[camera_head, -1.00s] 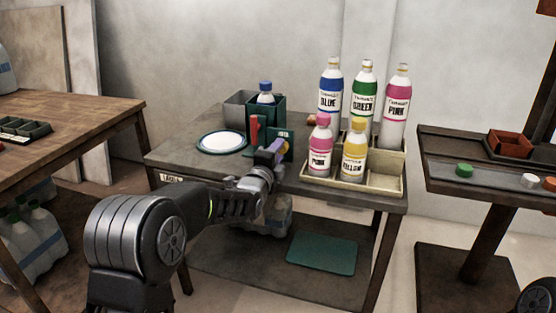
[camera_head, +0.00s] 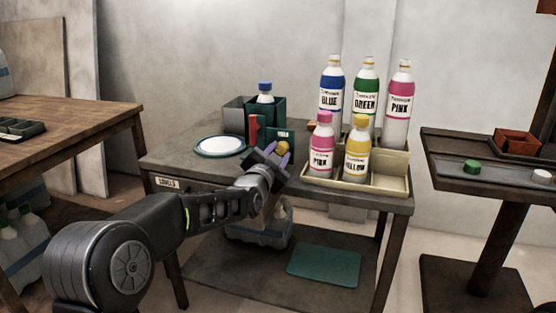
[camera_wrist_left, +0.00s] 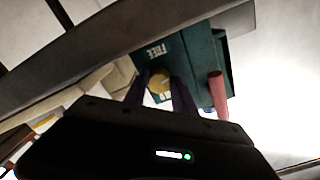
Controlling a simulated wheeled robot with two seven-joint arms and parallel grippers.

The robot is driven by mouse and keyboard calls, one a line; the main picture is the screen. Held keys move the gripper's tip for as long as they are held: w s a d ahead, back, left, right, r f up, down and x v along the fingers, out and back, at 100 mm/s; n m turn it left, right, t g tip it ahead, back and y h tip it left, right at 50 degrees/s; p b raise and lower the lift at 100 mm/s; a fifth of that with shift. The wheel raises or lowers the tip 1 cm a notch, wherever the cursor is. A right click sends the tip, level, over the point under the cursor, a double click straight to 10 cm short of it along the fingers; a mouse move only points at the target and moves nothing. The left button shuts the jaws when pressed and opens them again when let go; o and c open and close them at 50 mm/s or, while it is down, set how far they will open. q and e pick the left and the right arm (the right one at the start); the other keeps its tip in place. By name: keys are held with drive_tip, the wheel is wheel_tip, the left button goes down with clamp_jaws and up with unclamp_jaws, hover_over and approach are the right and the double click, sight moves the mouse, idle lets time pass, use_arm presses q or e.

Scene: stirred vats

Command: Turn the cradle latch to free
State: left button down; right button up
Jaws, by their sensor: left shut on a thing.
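The green cradle (camera_head: 283,103) stands on the grey table with a blue-capped bottle (camera_head: 265,93) in it and a red lever (camera_head: 253,129) at its front left. The latch is a yellow round knob (camera_head: 284,147) on the cradle's front. My left gripper (camera_head: 280,156) is at the front of the cradle, its purple fingers around the knob. In the left wrist view the knob (camera_wrist_left: 159,82) sits between the two fingers, with the word FREE on the green face beside it. Fingers partly hide the other lettering. My right gripper is not in view.
A white plate (camera_head: 220,146) lies left of the cradle. A cream crate (camera_head: 389,174) with several labelled bottles stands close on the right. A side table (camera_head: 447,166) with loose caps is at far right, a wooden table (camera_head: 75,117) at left.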

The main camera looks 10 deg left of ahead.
use_arm(q)
drive_tip(key=n+b, duration=0.3)
drive_tip(key=n, duration=0.3)
drive_tip(key=shift+f, duration=0.2)
drive_tip(key=shift+d+n+b, duration=0.1)
drive_tip(key=shift+n+b, duration=0.7)
drive_tip(key=shift+n, duration=1.3)
drive_tip(key=shift+r, duration=0.1)
drive_tip(key=c, duration=1)
unclamp_jaws()
drive_tip(key=shift+c, duration=0.2)
